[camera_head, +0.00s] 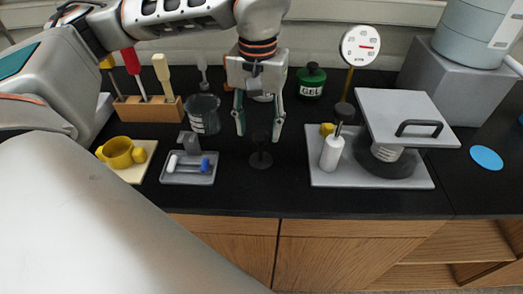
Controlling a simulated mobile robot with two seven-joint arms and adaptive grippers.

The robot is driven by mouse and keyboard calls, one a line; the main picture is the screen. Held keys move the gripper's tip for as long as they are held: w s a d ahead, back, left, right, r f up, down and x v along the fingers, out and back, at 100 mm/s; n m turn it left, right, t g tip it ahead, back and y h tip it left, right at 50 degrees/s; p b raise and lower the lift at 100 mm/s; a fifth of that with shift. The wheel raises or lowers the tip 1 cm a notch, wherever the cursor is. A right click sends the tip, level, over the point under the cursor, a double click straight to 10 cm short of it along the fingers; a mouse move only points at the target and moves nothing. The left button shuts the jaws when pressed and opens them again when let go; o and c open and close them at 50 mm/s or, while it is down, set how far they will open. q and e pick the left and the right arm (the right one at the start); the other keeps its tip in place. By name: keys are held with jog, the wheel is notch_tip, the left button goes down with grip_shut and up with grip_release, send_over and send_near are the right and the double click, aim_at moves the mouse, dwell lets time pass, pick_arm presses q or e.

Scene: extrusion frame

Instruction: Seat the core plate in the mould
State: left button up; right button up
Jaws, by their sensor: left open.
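My left gripper (259,137) is open and points down, its two fingers apart. A small black piece with a knob on a stem and a round foot (261,159) stands on the black bench, just below and between the fingertips; I see no clear contact. I cannot tell for sure which thing is the core plate. A grey square plate with a black handle (408,106) lies over a dark round vessel with a label (386,164), which may be the mould; the plate hides part of it. My right gripper is not in view.
A grey base board (330,180) carries the vessel and a white bottle (332,153). A small tray (174,179), a yellow cup (119,152), a glass beaker (204,114) and a tool rack (148,110) stand left. A green GEL jar (311,80) stands behind. The bench front beside the knobbed piece is clear.

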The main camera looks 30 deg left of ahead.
aim_at(261, 136)
pick_arm(q)
jog(key=shift+w+d+f, duration=0.1)
jog(key=shift+w+f, duration=0.05)
jog(key=shift+f, duration=0.8)
jog(key=shift+w+f, duration=0.1)
jog(key=shift+f, duration=0.8)
jog(key=shift+c, duration=0.3)
grip_shut()
notch_tip(261, 136, up, 20)
jog(key=p, duration=0.1)
